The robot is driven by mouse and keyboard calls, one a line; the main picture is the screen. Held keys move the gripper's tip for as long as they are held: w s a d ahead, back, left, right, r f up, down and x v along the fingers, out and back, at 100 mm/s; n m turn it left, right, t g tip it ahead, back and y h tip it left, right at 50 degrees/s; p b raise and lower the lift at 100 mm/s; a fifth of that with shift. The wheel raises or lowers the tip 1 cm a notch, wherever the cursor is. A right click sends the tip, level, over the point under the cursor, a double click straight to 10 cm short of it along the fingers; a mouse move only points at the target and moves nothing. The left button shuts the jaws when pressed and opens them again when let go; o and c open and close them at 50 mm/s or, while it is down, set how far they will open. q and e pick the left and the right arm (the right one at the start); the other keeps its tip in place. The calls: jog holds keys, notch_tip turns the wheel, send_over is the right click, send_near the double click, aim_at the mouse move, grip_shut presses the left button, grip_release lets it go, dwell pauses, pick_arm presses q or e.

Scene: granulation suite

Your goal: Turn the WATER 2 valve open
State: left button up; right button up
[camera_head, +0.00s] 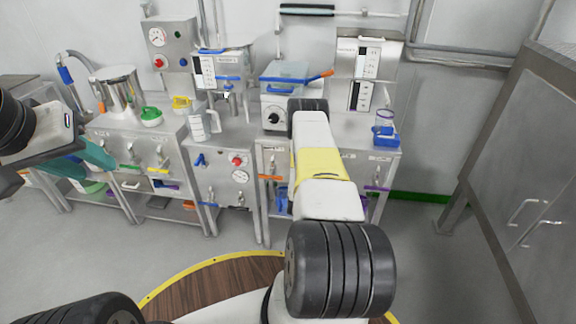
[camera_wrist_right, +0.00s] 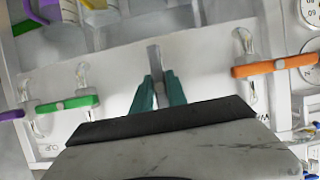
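In the right wrist view, a grey valve handle (camera_wrist_right: 154,58) stands upright in the picture on a pale panel (camera_wrist_right: 115,65). The teal fingers of my right gripper (camera_wrist_right: 158,80) lie close on both sides of it and look shut on it. No WATER 2 label is readable; a partial label (camera_wrist_right: 262,117) shows near the orange handle. In the head view my right arm (camera_head: 320,170) reaches to the middle bench and hides the right gripper and this valve. My left gripper (camera_head: 88,160) is at the left, empty, with its teal fingers apart.
An orange handle (camera_wrist_right: 275,66) and a green handle (camera_wrist_right: 67,104) flank the grey one, both crosswise. On the benches stand a steel pot (camera_head: 121,92), a clear jug (camera_head: 203,125) and a blue-lidded container (camera_head: 285,75). A grey cabinet (camera_head: 520,150) is at the right.

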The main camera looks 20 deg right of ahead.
jog(key=o, duration=0.4)
jog(key=shift+o, duration=0.2)
jog(key=v, duration=0.7)
jog(key=shift+s+a+r, duration=0.15)
jog(key=shift+s, duration=0.15)
